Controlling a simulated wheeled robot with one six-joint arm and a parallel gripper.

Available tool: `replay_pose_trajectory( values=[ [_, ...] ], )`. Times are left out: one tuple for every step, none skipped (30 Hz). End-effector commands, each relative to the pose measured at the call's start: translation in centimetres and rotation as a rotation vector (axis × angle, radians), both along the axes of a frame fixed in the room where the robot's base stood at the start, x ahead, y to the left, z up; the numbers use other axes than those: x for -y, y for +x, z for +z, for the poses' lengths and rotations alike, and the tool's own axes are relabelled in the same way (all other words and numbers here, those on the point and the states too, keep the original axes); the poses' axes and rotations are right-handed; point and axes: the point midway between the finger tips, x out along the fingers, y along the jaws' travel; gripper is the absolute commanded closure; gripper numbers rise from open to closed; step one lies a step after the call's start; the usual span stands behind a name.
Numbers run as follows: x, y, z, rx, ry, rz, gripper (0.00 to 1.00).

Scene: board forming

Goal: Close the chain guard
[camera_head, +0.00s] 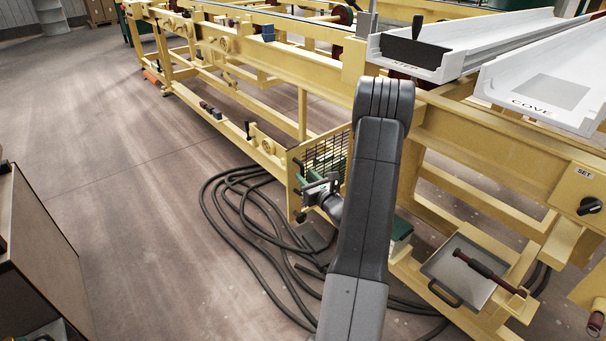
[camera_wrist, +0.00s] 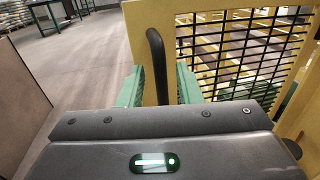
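The chain guard (camera_head: 293,182) is a yellow-framed panel with dark mesh, low on the machine's near side. It appears swung open, standing at an angle to the long rail. In the wrist view the guard (camera_wrist: 205,25) fills the right half, with its dark curved handle (camera_wrist: 157,60) on the yellow frame. My gripper (camera_head: 308,190) is at the guard's near face. In the wrist view the green fingers of my gripper (camera_wrist: 161,88) stand either side of the handle, with narrow gaps showing. The arm hides part of the guard and what lies behind it.
Black hoses (camera_head: 235,215) lie coiled on the floor beside the guard. A grey tray (camera_head: 455,270) with a dark red-handled tool is at right. White channels (camera_head: 450,45) rest on top. A brown cabinet (camera_head: 40,265) stands at left; open floor lies between it and the machine.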

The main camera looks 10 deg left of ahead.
Motion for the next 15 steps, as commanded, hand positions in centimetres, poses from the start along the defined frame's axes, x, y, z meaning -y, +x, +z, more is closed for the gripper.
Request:
replay_pose_trajectory(
  values=[
    [-0.7,0.6,-0.1,0.001,0.001,0.002,0.68],
    [-0.9,0.9,0.0,0.001,0.001,0.002,0.68],
    [-1.2,1.2,-0.1,0.001,0.001,0.001,0.68],
    [-1.4,1.5,-0.1,0.000,0.000,0.001,0.68],
    [-1.6,1.6,0.0,0.001,0.001,0.001,0.68],
    [-1.8,1.9,0.0,0.001,0.001,0.001,0.68],
    [-1.9,2.0,0.0,0.001,0.001,0.001,0.68],
    [-2.0,2.1,0.0,0.001,0.001,0.001,0.68],
    [-2.0,2.1,0.0,0.000,0.000,0.001,0.68],
    [-2.1,2.2,0.0,0.000,0.000,0.000,0.68],
    [-2.1,2.2,0.0,0.000,0.000,0.000,0.68],
    [-2.1,2.2,0.0,-0.001,0.001,0.000,0.68],
    [-2.1,2.2,0.0,-0.001,0.001,0.000,0.68],
    [-2.1,2.2,0.0,-0.001,0.001,0.000,0.68],
    [-2.1,2.2,0.0,-0.001,0.001,0.000,0.68]
  ],
)
